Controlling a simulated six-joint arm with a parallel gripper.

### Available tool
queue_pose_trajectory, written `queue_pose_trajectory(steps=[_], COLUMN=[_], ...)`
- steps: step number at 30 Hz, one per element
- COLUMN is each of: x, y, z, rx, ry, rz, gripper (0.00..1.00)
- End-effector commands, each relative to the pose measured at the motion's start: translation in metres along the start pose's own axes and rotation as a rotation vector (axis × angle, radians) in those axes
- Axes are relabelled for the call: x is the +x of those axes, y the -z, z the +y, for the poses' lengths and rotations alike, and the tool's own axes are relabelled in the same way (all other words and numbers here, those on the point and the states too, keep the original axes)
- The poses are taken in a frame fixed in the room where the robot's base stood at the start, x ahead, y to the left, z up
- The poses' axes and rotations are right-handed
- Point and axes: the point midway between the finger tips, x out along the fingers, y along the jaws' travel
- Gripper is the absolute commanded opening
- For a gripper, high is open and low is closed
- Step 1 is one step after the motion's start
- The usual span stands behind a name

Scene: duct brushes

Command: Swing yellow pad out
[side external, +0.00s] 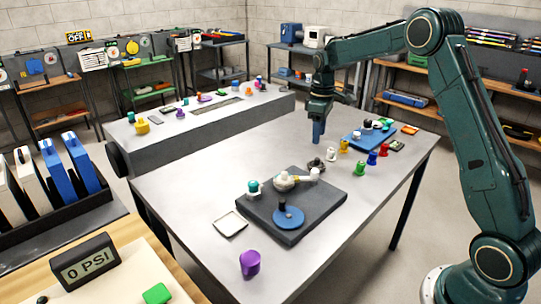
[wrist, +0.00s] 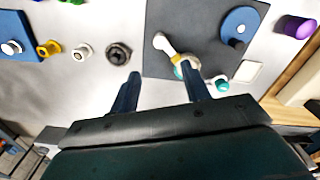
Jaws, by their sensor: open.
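A dark square plate (side external: 322,206) lies on the grey table and also shows in the wrist view (wrist: 200,20). It carries a pale cream-yellow piece (side external: 285,183) with a short arm to a whitish knob (side external: 314,173). The piece also shows in the wrist view (wrist: 170,52), partly behind one finger. I cannot tell for certain that it is the yellow pad. A blue disc (side external: 289,219) with a dark post and a teal knob (side external: 253,186) are also at the plate. My gripper (side external: 318,138) is open and empty, pointing down beyond the plate; its fingers (wrist: 162,88) are apart.
A dark ring-like piece (side external: 316,164) stands between gripper and plate. Yellow, white, red and green pegs stand near a blue tray (side external: 355,137) to the right. A white square dish (side external: 230,224) and a purple cup (side external: 250,264) lie nearer.

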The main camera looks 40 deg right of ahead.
Motion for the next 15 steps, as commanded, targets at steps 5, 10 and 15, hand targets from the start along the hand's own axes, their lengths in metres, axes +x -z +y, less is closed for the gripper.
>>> queue_pose_trajectory(steps=[5, 10, 15], x=[0.013, 0.035, 0.061], y=[0.000, 0.000, 0.000], z=[0.000, -0.001, -0.001], rx=[0.000, 0.000, 0.000], ry=[0.001, 0.002, 0.002], rz=[-0.001, -0.002, -0.002], gripper=[0.47, 0.47, 0.47])
